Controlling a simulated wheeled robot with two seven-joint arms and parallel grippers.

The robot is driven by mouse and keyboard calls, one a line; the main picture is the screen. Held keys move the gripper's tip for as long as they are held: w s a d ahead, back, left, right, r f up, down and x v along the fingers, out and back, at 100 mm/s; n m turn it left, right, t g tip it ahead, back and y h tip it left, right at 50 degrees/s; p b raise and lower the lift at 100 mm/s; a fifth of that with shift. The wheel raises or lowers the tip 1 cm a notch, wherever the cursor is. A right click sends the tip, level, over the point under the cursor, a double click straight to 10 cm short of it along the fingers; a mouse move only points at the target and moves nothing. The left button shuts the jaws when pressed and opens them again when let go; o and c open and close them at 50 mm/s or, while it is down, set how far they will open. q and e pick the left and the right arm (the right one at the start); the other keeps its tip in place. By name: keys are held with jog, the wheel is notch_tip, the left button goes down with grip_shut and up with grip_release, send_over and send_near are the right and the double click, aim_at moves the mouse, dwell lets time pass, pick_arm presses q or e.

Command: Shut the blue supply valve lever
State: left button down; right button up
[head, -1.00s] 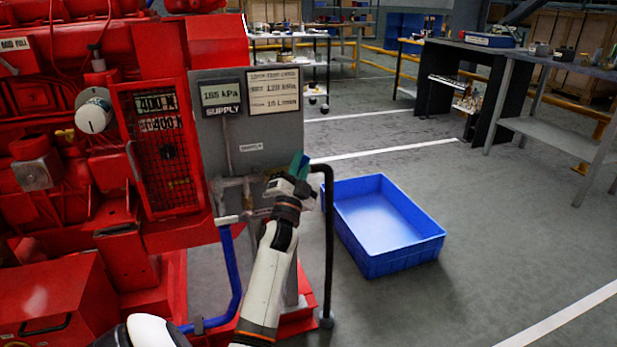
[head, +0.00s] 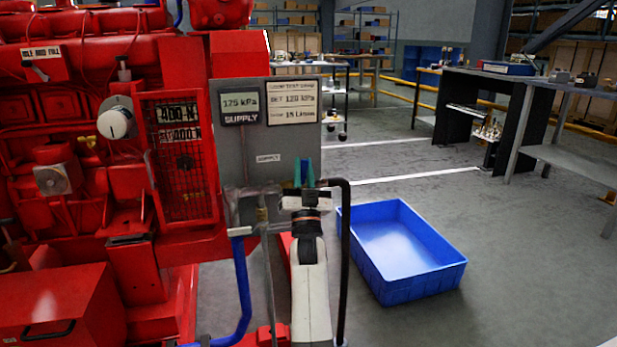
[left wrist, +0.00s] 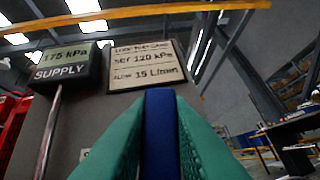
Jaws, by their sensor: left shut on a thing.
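The blue supply valve lever (left wrist: 160,130) stands between the two teal fingers of my left gripper (left wrist: 158,150) in the left wrist view. My left gripper is shut on it. In the head view my left gripper (head: 304,173) points up in front of the lower part of the grey panel (head: 250,140); the lever is mostly hidden by the fingers there. The valve body is hidden behind my wrist. The supply gauge (head: 239,104) reads 175 kPa, and the plate (head: 292,101) beside it reads set 120 kPa. My right gripper is out of view.
A red engine (head: 80,150) fills the left side. A black upright pipe (head: 345,250) stands close to the right of my left arm. A blue hose (head: 243,290) runs below the panel. An empty blue crate (head: 420,285) sits on the floor to the right.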

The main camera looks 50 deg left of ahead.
pick_arm(q)
jog(key=shift+s+a+r+n+g+y, duration=0.1)
jog(key=shift+s+n+g+y, duration=0.15)
jog(key=shift+n+g+y, duration=0.45)
jog(key=shift+s+a+n+g+y, duration=0.1)
jog(key=shift+s+n+g+y, duration=0.15)
jog(key=shift+n+g, duration=0.8)
jog(key=shift+n, duration=0.25)
jog(key=c, duration=1.3)
grip_release()
jog(key=shift+b, duration=0.3)
